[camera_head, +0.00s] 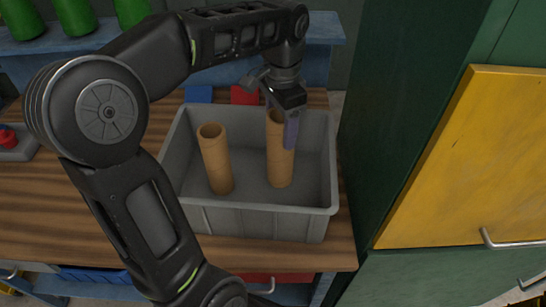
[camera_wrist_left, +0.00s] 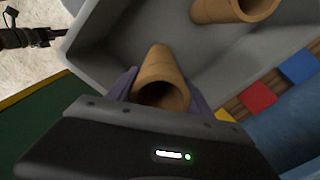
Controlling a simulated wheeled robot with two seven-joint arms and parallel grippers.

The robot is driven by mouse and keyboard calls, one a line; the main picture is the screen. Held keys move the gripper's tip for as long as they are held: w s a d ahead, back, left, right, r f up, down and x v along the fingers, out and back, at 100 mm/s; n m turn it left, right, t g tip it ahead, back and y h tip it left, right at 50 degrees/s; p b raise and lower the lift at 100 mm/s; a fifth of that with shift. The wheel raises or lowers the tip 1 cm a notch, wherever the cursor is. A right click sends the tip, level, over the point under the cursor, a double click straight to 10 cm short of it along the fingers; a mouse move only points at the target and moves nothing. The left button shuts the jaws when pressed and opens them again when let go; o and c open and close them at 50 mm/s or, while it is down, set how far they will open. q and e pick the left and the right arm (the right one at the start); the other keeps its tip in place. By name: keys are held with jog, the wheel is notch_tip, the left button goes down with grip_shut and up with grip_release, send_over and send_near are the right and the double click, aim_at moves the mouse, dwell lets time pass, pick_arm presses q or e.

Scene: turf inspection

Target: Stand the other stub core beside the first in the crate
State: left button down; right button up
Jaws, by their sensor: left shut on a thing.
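The grey crate (camera_head: 263,219) stands on the wooden bench. One tan stub core (camera_head: 215,160) stands upright, leaning slightly, in the left part of the crate. The other stub core (camera_head: 279,165) is in the right part of the crate, roughly upright, its lower end at or close to the crate floor. My left gripper (camera_head: 288,128) is shut on this right core near its top. In the left wrist view the held core (camera_wrist_left: 160,85) sits between my gripper's fingers, and the first core (camera_wrist_left: 235,10) is at the top, apart from it. My right gripper is not in view.
The wooden bench (camera_head: 40,210) lies left of the crate. A dark green cabinet (camera_head: 400,110) stands close on the right, with a yellow panel (camera_head: 475,160) beside it. Green cylinders (camera_head: 75,15) stand on a blue shelf behind. Blue and red blocks (camera_head: 244,95) lie behind the crate.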

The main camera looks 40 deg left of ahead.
pick_arm(q)
jog(key=shift+f, duration=0.95)
notch_tip(320, 180, down, 4)
jog(key=shift+r, duration=0.25)
jog(key=shift+f, duration=0.1)
jog(key=shift+f, duration=0.25)
jog(key=shift+c, duration=2.1)
grip_release()
jog(key=shift+r, duration=0.2)
